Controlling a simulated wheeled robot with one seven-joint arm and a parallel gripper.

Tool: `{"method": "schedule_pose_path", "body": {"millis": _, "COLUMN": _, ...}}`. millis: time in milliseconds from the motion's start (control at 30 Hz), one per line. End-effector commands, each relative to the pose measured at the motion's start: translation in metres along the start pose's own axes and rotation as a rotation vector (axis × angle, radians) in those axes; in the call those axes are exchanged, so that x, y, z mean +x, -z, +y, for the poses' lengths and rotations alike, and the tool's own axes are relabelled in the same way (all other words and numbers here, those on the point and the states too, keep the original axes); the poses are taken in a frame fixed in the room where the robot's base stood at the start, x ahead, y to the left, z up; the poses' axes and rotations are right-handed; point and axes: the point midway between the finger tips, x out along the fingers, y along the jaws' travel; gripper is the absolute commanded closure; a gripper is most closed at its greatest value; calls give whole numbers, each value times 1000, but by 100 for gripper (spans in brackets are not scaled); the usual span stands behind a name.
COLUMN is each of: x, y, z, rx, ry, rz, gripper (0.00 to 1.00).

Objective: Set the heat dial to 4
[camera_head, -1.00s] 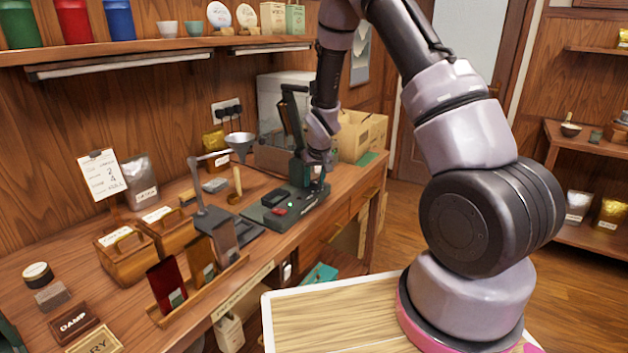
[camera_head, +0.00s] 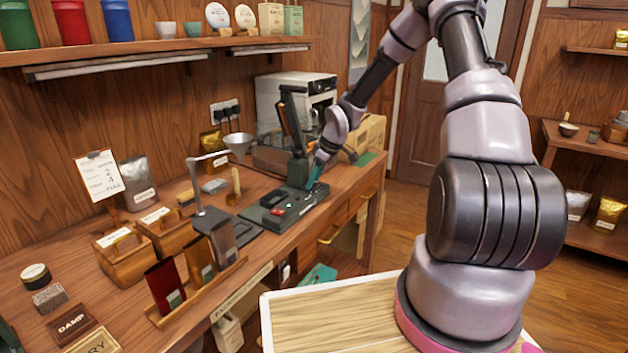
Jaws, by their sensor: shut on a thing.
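The press (camera_head: 268,219) is a dark green machine on the bench, with a black upright, a small red display and a green light on its base. My gripper (camera_head: 312,187) comes down from the upper right, tilted, with its fingers at the right part of the press base. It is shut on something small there. The heat dial cannot be made out; the spot at the fingertips, where it seems to be, is hidden by them. The dial's setting and the display's digits are too small to read.
A black upright arm (camera_head: 291,120) of the press stands just left of my gripper. A white oven-like box (camera_head: 290,92) and cardboard boxes (camera_head: 368,134) stand behind.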

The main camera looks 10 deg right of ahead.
Motion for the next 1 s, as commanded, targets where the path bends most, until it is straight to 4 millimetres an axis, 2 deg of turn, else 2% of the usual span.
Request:
{"method": "schedule_pose_path", "body": {"millis": 333, "x": 1, "y": -2, "z": 1, "rx": -131, "ry": 58, "rz": -2, "gripper": 100}}
{"method": "schedule_pose_path", "body": {"millis": 900, "x": 2, "y": -3, "z": 0, "rx": -156, "ry": 69, "rz": -5, "gripper": 100}}
{"method": "schedule_pose_path", "body": {"millis": 933, "x": 2, "y": -3, "z": 0, "rx": -156, "ry": 69, "rz": -5, "gripper": 42}}
{"method": "schedule_pose_path", "body": {"millis": 967, "x": 2, "y": -3, "z": 0, "rx": -155, "ry": 69, "rz": -5, "gripper": 31}}
{"method": "schedule_pose_path", "body": {"millis": 1000, "x": 2, "y": -3, "z": 0, "rx": -155, "ry": 69, "rz": -5, "gripper": 24}}
